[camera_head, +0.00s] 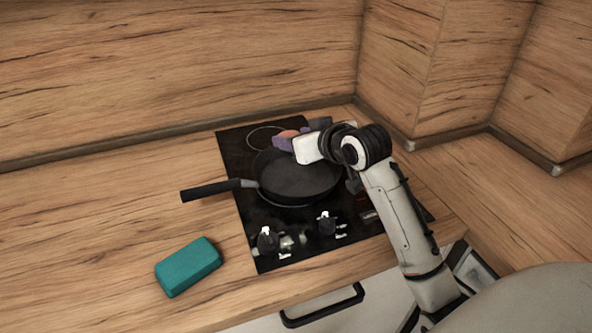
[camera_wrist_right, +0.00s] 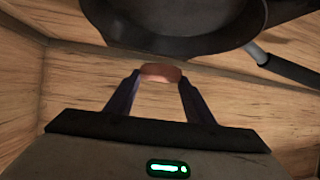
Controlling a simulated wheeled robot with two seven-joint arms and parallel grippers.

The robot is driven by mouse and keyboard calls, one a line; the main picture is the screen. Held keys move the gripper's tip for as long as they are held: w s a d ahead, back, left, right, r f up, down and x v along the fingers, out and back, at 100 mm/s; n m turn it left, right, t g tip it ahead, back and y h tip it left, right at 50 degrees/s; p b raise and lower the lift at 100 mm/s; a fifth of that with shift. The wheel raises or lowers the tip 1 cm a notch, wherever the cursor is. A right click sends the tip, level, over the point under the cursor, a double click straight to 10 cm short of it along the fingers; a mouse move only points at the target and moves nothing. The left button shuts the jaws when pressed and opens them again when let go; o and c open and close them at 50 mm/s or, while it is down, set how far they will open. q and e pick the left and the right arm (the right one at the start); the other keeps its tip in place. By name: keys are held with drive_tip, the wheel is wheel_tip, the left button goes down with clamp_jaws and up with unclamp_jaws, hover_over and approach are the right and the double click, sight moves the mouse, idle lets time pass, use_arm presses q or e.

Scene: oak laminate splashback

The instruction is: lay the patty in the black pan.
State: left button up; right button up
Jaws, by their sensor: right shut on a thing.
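The black pan (camera_head: 300,180) sits on the cooktop, its handle pointing left. It also shows at the top of the right wrist view (camera_wrist_right: 180,40). My right gripper (camera_head: 289,136) is shut on the reddish-brown patty (camera_head: 287,134), at the pan's far edge in the head view. In the right wrist view the patty (camera_wrist_right: 160,72) sits between the two dark fingertips, apart from the pan in the picture. I cannot tell exactly how high it is above the pan. The pan's inside looks empty where I see it. My left gripper is not in view.
The black cooktop (camera_head: 245,215) has knobs (camera_head: 268,240) along its front. A teal block (camera_head: 188,267) lies on the wooden counter at the front left. Wooden splashback walls (camera_head: 180,70) stand behind and to the right. The counter left of the pan handle is clear.

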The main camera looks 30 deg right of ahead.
sight(296, 175)
wheel_tip(296, 175, down, 7)
drive_tip(key=shift+f, duration=0.15)
idle(0.4)
drive_tip(key=shift+f, duration=0.15)
drive_tip(key=o, duration=1.1)
drive_tip(key=shift+c, duration=0.2)
drive_tip(key=shift+s+r, duration=0.1)
drive_tip(key=shift+r, duration=0.1)
drive_tip(key=v, duration=1.1)
drive_tip(key=shift+s+a+r, duration=0.1)
drive_tip(key=shift+s+r, duration=0.05)
drive_tip(key=shift+s, duration=0.2)
